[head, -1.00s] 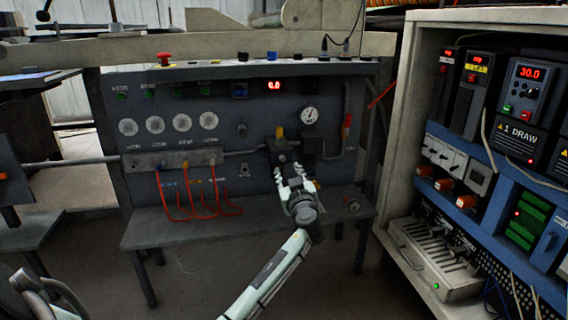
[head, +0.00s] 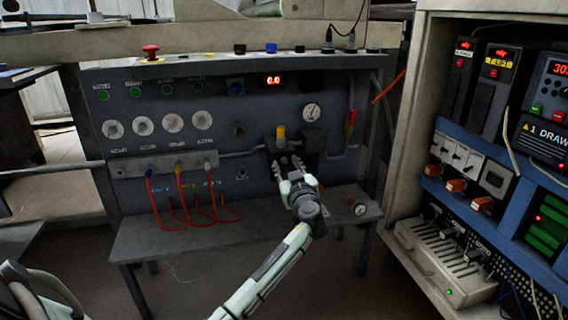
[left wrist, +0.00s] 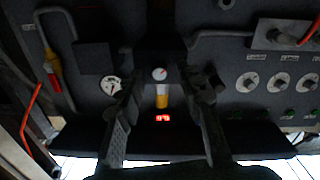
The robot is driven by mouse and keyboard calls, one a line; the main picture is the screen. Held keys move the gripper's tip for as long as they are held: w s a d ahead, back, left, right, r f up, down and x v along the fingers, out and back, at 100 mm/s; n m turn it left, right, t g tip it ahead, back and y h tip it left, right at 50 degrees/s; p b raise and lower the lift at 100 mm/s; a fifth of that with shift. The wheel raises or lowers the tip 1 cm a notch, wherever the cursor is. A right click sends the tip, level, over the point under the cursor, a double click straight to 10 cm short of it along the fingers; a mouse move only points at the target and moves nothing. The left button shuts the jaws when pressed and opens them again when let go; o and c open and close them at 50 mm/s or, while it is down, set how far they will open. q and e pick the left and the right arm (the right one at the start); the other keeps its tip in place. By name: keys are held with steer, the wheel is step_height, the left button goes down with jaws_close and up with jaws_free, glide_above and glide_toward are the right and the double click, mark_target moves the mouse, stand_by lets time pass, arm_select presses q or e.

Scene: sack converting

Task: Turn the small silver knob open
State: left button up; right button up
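My left gripper (head: 291,169) is in front of the dark panel, just below a yellow-capped regulator (head: 281,133). In the left wrist view, which shows the panel upside down, its two fingers are apart with nothing between them. A small round pale face (left wrist: 159,73) on a dark block shows beyond the gap, in line with the yellow cap (left wrist: 161,97); I cannot tell whether it is a knob or a gauge. A small silver fitting (head: 241,173) sits on the panel left of the gripper. I cannot tell which part is the silver knob. My right gripper is not in view.
A white gauge (head: 312,112) and a red-yellow handle (head: 350,124) are right of the regulator. A manifold (head: 165,163) with red hoses is at left. A shelf (head: 190,238) juts out below. An open electrical cabinet (head: 407,150) stands close at right.

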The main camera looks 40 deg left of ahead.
arm_select(q)
jaws_close()
stand_by(0.3)
